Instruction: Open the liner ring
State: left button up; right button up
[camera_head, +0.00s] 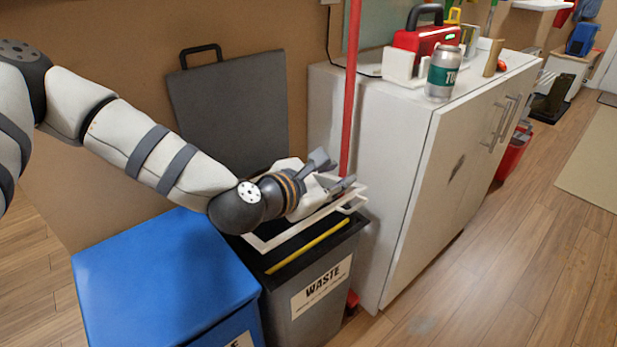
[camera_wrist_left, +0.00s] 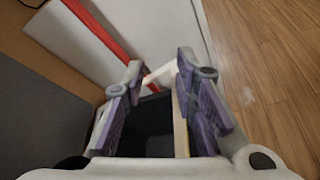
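The liner ring (camera_head: 300,236) is a white rectangular frame with a small loop handle at its right end, at the top of the grey waste bin (camera_head: 318,272). Nothing is clearly gripped. The dark bin opening shows below. My right gripper is not in view.
The bin's dark lid (camera_head: 232,110) stands open against the wall. A blue bin (camera_head: 165,275) is at the left. A red pole (camera_head: 350,90) and a white cabinet (camera_head: 385,170) stand close on the right. A yellow strip (camera_head: 308,246) runs along the bin's front.

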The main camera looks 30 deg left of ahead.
pick_arm(q)
jog(key=p+v, duration=0.3)
jog(key=v, duration=0.4)
jog(key=shift+s, duration=0.25)
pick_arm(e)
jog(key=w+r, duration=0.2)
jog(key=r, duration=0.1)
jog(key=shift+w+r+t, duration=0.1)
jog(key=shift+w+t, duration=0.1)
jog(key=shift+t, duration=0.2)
pick_arm(q)
jog(key=shift+r, duration=0.1)
